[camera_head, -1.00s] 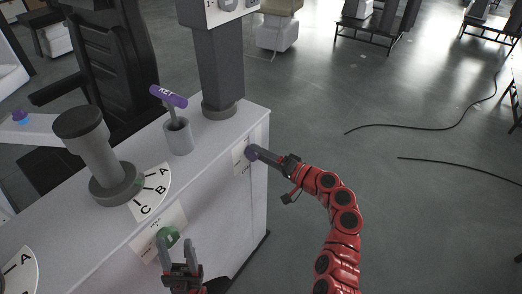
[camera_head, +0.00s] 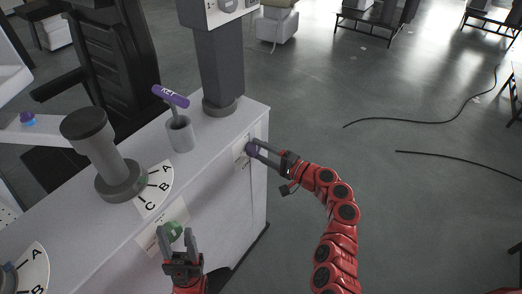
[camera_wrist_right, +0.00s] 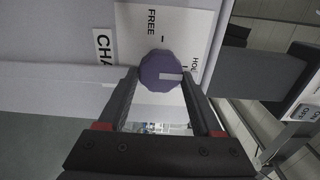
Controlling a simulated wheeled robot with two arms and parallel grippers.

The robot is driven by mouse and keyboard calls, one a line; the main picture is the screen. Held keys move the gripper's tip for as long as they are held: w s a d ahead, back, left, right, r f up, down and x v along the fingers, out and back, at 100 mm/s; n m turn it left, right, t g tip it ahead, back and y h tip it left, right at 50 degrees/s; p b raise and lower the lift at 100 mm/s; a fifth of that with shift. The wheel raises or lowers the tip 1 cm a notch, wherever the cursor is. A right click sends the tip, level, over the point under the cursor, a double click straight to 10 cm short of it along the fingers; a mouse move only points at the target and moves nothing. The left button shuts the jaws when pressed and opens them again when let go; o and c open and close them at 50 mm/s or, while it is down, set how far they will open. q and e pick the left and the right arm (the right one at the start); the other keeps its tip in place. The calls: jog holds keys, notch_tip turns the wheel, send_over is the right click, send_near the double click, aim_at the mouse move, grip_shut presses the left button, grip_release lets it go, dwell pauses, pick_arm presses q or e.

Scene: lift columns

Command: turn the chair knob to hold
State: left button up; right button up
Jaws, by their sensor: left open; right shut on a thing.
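The purple chair knob (camera_head: 251,149) is on the end face of the white console. It also shows in the right wrist view (camera_wrist_right: 158,70), with a white pointer mark directed toward the right, near the partly hidden HOLD print; FREE stands at its upper left. My right gripper (camera_head: 256,149) is around the knob, one finger on each side, shut on it; its fingers also show in the right wrist view (camera_wrist_right: 158,85). My left gripper (camera_head: 178,240) is open and empty, its fingertips close to a green knob (camera_head: 173,230) on the console's front; contact cannot be told.
A black chair (camera_head: 115,55) stands behind.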

jog(key=o, duration=1.4)
jog(key=shift+c, duration=0.2)
jog(key=v, duration=1.7)
jog(key=shift+d+b, duration=0.15)
jog(key=shift+b, duration=0.2)
jog(key=shift+s, duration=0.1)
